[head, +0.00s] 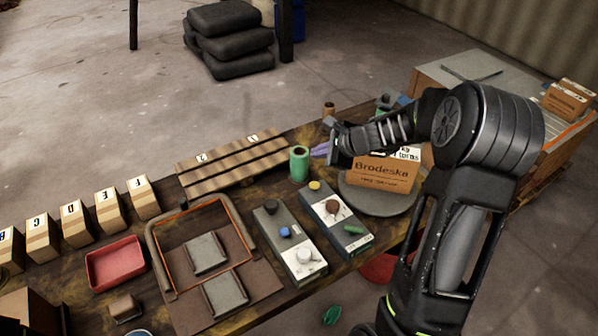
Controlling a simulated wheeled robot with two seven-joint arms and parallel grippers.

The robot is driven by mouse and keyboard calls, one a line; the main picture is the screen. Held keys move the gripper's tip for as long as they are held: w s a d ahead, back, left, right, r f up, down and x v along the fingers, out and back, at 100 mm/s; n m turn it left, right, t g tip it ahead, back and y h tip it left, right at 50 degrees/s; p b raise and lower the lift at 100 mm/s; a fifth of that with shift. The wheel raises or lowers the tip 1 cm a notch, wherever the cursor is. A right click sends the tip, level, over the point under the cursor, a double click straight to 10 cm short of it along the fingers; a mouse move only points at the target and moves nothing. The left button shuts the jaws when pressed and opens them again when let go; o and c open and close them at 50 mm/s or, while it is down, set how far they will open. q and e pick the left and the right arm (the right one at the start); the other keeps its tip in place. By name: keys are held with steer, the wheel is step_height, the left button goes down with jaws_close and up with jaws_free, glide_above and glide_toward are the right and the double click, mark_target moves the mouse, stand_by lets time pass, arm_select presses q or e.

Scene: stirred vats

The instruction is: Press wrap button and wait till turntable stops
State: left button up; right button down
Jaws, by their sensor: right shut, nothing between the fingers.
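A round grey turntable (362,200) sits on the bench at the right, with a brown "Brodeska" box (386,174) on it, partly behind my right arm. Two control boxes lie to its left. The nearer-to-turntable one (322,203) has a yellow button (314,185), a brown knob (332,207) and a green switch (354,229). I cannot read which is the wrap button. My right gripper (332,144) is shut and empty, above the bench beyond the control boxes. My left gripper is out of view.
A green cylinder (299,163) stands close to the right gripper. A slatted rack (232,162), an orange-edged tray (160,255), a red tray (116,262) and several lettered boxes (73,224) fill the left. A grey-topped crate (440,75) stands behind my arm.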

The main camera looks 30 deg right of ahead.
steer(key=shift+s, duration=0.1)
stand_by(0.3)
steer(key=b, duration=0.7)
glide_above(317, 186)
step_height(317, 186, down, 7)
steer(key=shift+f, duration=0.2)
steer(key=shift+f+b, duration=0.6)
steer(key=shift+f, duration=0.1)
stand_by(1.0)
steer(key=shift+f+b, duration=0.4)
steer(key=shift+b, duration=0.1)
